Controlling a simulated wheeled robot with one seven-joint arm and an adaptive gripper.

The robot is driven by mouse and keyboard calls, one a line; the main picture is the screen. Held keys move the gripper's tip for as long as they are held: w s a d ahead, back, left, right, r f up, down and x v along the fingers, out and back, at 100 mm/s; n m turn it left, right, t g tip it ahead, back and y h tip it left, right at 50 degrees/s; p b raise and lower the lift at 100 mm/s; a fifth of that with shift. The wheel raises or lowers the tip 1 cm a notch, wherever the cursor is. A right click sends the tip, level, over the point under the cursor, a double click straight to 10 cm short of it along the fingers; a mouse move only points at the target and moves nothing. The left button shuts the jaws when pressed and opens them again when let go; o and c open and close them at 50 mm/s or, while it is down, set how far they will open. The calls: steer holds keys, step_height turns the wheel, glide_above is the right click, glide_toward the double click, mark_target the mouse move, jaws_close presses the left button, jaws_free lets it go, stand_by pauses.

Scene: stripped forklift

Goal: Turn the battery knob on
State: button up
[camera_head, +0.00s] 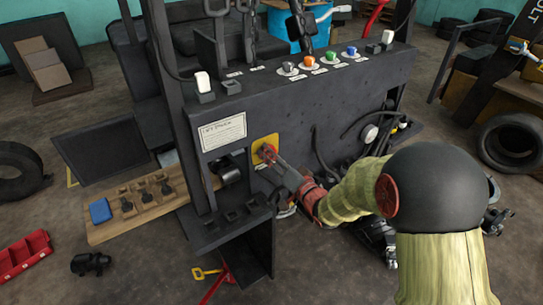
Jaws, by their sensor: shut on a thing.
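The battery knob (267,152) is a red knob on a yellow plate (261,141), on the dark front panel of the stripped forklift, below and right of a white label. My gripper (276,161) reaches it from the lower right and is shut on the knob. The fingers cover part of the knob, so I cannot tell its exact angle. My arm comes in from the lower right of the picture.
The dark panel (330,92) carries several coloured knobs along its top. Loose cables hang right of my gripper. A wooden board (135,208) with black parts sticks out at left. A yellow-handled tool (206,273) lies low in front. Tyres lie on the floor at both sides.

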steer(key=shift+f, duration=0.1)
steer(key=o, duration=1.1)
steer(key=shift+o, duration=0.3)
steer(key=v, duration=1.2)
